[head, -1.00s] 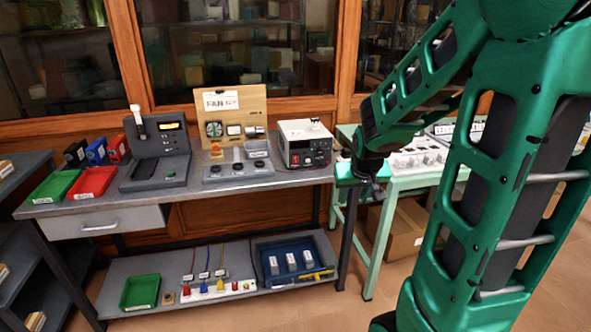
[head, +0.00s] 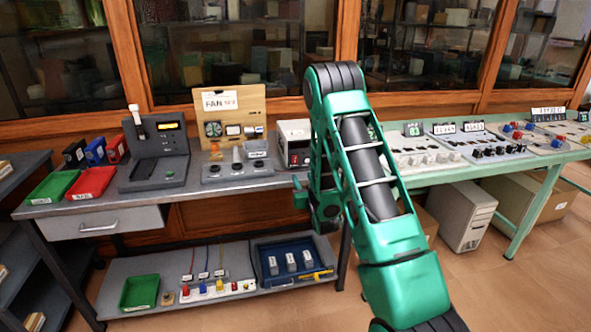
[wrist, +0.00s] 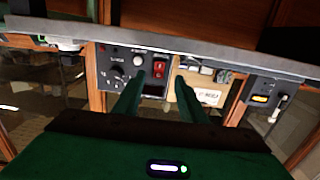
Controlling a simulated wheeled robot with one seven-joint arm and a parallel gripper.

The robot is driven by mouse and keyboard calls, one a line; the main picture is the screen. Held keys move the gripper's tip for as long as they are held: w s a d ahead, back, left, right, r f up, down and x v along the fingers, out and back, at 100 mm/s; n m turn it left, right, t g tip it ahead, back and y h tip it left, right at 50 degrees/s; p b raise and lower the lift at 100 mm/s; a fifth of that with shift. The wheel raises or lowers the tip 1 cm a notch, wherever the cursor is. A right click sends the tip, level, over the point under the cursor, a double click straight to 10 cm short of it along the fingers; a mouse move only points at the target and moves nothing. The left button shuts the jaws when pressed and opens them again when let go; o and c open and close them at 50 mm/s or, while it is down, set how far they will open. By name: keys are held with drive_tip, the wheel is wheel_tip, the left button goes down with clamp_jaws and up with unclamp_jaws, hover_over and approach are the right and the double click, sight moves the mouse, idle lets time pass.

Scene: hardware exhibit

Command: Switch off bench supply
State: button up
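The bench supply (head: 293,135) is a grey box at the right end of the grey bench, partly hidden behind my arm in the head view. In the wrist view its dark front panel (wrist: 125,52) appears upside down, with a red rocker switch (wrist: 159,69), a light round knob (wrist: 138,60) and a dark dial. I cannot tell the switch's position. My gripper (wrist: 158,78) is open and empty, its two green fingers apart. The fingers point at the panel, with the red switch seen between their tips; contact is not visible. In the head view my gripper (head: 300,194) is by the bench's right front edge.
The FAN board (head: 250,112) and a grey control box (head: 237,169) stand left of the supply. A dark console (head: 155,155) and red and green trays are farther left. A green table (head: 455,172) with several panels stands right. The bench's front edge (head: 240,187) lies close to my gripper.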

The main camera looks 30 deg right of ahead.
sight(295, 163)
drive_tip(key=x, duration=1)
drive_tip(key=shift+w+d, duration=0.1)
drive_tip(key=shift+w, duration=0.3)
clamp_jaws()
